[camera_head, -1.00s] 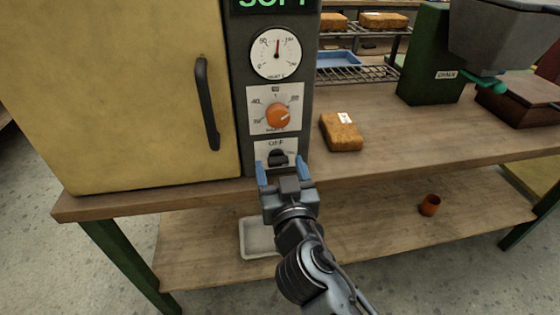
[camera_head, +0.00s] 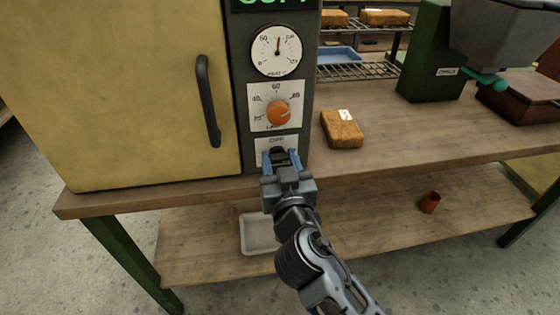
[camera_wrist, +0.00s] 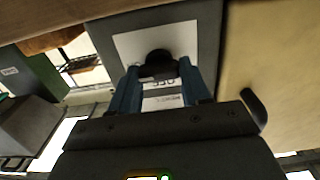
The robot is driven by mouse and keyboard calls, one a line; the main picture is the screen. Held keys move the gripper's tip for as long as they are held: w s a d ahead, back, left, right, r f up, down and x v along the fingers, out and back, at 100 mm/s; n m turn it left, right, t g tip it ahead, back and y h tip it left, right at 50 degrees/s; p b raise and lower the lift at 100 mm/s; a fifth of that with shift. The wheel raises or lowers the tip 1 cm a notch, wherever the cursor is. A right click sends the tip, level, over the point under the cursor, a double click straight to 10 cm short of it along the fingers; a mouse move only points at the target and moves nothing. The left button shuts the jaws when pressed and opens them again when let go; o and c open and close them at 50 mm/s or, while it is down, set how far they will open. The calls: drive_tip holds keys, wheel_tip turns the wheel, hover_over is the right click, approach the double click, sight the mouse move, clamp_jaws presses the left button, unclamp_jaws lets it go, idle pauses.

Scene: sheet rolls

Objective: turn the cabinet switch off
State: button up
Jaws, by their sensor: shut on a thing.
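The yellow cabinet (camera_head: 130,90) has a dark control column on its right side.
Above the switch are an orange dial (camera_head: 278,113) and a round gauge (camera_head: 277,51). A brown block (camera_head: 342,129) lies on the wooden bench (camera_head: 420,135) to the right.

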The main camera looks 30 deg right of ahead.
drive_tip(key=shift+c, duration=0.5)
drive_tip(key=shift+n, duration=0.3)
drive_tip(key=n, duration=0.3)
drive_tip(key=shift+a+n+b, duration=0.1)
drive_tip(key=shift+n+b, duration=0.2)
drive_tip(key=shift+n, duration=0.1)
drive_tip(key=n, duration=0.4)
drive_tip(key=shift+n+p, duration=0.3)
drive_tip(key=n+p, duration=0.1)
drive_tip(key=n, duration=0.3)
drive_tip(key=shift+a+f, duration=0.1)
drive_tip(key=shift+f+n+p, duration=0.1)
drive_tip(key=shift+n+p, duration=0.65)
drive_tip(key=shift+n, duration=1.45)
drive_tip(key=o, duration=1.1)
drive_tip(key=shift+c, duration=0.2)
